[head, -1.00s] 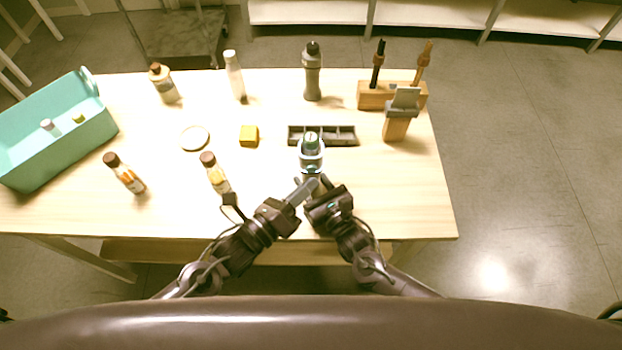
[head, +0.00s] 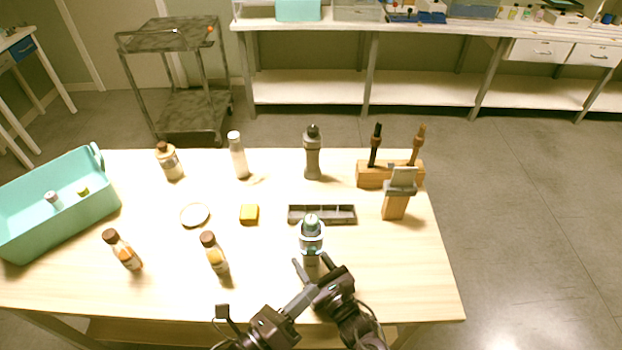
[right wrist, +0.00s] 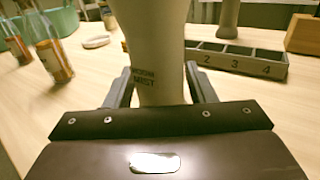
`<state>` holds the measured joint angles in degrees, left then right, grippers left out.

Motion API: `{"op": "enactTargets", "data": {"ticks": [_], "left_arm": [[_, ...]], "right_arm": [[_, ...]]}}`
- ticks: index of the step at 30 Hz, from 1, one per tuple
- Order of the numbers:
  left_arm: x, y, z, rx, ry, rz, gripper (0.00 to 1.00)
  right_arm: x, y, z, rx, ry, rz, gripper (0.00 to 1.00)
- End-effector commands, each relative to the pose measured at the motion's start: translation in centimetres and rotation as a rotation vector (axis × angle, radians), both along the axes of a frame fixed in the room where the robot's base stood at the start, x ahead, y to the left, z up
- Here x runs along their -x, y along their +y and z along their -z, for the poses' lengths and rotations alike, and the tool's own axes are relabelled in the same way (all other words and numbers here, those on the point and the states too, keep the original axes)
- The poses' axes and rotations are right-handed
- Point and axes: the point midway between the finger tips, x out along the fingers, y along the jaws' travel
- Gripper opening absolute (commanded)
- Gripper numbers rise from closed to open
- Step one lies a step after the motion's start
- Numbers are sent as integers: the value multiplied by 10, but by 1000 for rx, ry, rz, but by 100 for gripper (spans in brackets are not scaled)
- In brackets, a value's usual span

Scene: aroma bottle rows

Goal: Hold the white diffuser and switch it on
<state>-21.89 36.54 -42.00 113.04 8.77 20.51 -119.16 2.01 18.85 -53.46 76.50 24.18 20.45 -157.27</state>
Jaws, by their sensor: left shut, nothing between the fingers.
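The white diffuser (head: 311,236), with a teal cap, stands upright near the front of the table. My right gripper (head: 311,262) has a finger on each side of its lower part. In the right wrist view the diffuser's pale body (right wrist: 158,45) shows dark lettering, and the fingertips (right wrist: 157,70) lie close along both its edges; I cannot tell whether they press on it. My left gripper (head: 315,290) is shut and empty, its fingers pointing up and right, next to my right gripper and below the diffuser in the picture.
A dark compartment tray (head: 340,214) lies just behind the diffuser. A grey bottle (head: 312,160), a wooden tool block (head: 372,176) and a wooden stand (head: 394,207) are farther back. The front right is clear.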

Motion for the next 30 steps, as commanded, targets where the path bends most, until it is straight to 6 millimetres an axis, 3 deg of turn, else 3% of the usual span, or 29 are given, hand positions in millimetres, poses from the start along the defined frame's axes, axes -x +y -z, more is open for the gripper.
{"op": "enactTargets", "data": {"ticks": [1,3,14,30], "left_arm": [[0,0,0,0,0,0,0],[0,0,0,0,0,0,0],[0,0,0,0,0,0,0],[0,0,0,0,0,0,0]], "right_arm": [[0,0,0,0,0,0,57],[0,0,0,0,0,0,66],[5,-3,1,1,0,0,67],[89,-55,1,2,3,-1,67]]}}
